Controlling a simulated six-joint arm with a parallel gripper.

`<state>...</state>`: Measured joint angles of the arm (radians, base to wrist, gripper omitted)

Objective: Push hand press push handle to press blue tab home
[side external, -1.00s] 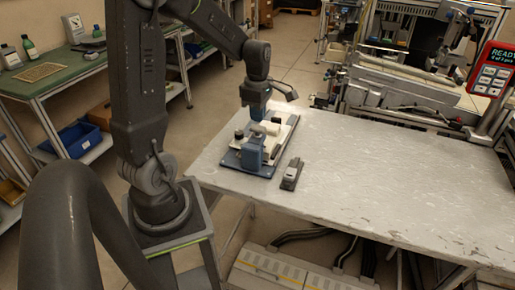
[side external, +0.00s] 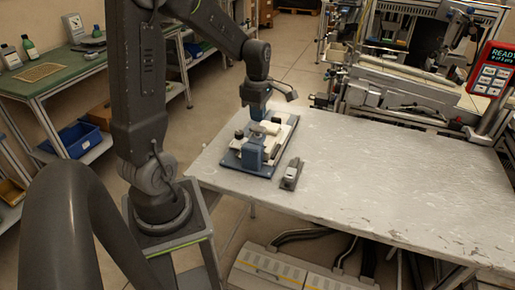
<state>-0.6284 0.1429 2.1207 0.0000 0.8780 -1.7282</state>
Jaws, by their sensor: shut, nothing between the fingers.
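The hand press (side external: 251,152) stands on a blue base plate (side external: 237,162) at the left part of the metal table. It has a blue body, cream parts and dark knobs. My gripper (side external: 256,117) points down at the top rear of the press, close to it. It is shut with nothing held. I cannot tell whether its fingertips touch the push handle. The handle and the blue tab are too small or hidden to make out.
A small grey device (side external: 291,174) lies on the table (side external: 385,185) just right of the press. The table's right side is clear. A red display unit (side external: 492,72) stands at the far right. A green-topped bench (side external: 75,68) stands at the left, beyond the table.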

